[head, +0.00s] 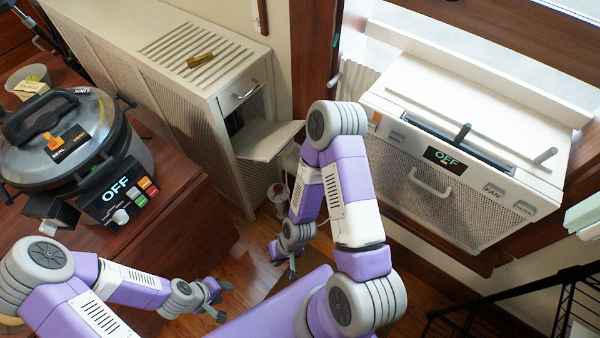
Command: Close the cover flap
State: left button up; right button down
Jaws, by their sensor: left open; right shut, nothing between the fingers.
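A pale flap (268,140) sticks out roughly level from the end of the white cabinet (185,75), below its small drawer, with a dark opening beside it. On the white window unit (440,190) at the right, a long white top panel (470,85) lies behind a dark slot with an upright black lever. I cannot tell which of these is the cover flap. My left gripper (218,301) is open and empty, low over the floor. My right gripper (284,260) is shut and empty, below the pale flap and apart from it and the unit.
A large pressure cooker (65,140) with an OFF display stands on the wooden counter at the left. A brass-coloured object (201,60) lies on the cabinet's slatted top. A black wire rack (500,310) is at the lower right. Wooden floor (240,265) shows between the furniture.

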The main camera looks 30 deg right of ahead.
aim_at(265, 145)
jog(key=u, duration=1.8)
jog(key=i, duration=0.15)
jog(key=z, duration=2.95)
jog(key=i, duration=0.45)
jog(key=u, duration=0.1)
